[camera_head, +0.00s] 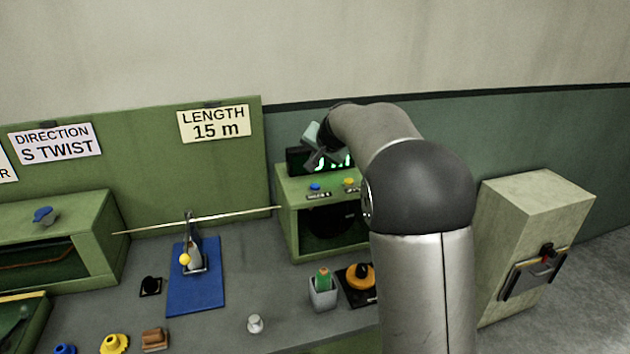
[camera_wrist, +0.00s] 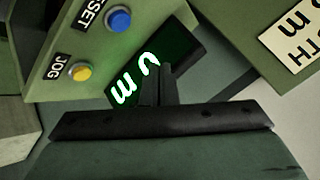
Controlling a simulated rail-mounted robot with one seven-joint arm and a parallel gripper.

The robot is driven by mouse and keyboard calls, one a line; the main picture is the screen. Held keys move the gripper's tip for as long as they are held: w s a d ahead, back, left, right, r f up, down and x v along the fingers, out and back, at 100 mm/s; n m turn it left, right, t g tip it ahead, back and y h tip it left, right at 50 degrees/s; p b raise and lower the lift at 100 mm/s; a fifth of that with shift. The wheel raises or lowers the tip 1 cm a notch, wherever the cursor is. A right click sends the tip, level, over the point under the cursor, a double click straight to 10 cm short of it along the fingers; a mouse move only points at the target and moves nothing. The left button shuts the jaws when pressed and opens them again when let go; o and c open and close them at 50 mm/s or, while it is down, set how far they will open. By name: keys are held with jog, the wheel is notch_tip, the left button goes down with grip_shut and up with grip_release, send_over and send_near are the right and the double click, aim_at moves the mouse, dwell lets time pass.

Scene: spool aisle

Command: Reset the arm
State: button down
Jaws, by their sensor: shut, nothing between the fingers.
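My arm rises in the right half of the head view and bends over to the left. My gripper (camera_head: 316,157) is at its end, in front of the dark display (camera_head: 299,160) with green digits on the green box (camera_head: 289,212). In the wrist view the gripper (camera_wrist: 157,72) is shut and empty, and its fingers cover part of the display (camera_wrist: 183,50). A blue RESET button (camera_wrist: 118,19) and a yellow JOG button (camera_wrist: 80,71) are on the box's panel, apart from the fingers. The full reading is hidden.
A pale cabinet (camera_head: 525,225) stands right.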

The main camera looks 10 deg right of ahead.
jog(key=s+f+n+g, duration=0.2)
jog(key=s+f, duration=0.2)
jog(key=s, duration=1.1)
jog(key=s+f+n+g+h, duration=0.1)
jog(key=s+f, duration=0.4)
jog(key=s, duration=1.1)
jog(key=s+f+n+g+h, duration=0.1)
jog(key=s+f+n+g, duration=0.2)
jog(key=s, duration=1.3)
jog(key=shift+f+n+g, duration=0.3)
jog(key=shift+f+g, duration=0.4)
jog(key=shift+g, duration=0.4)
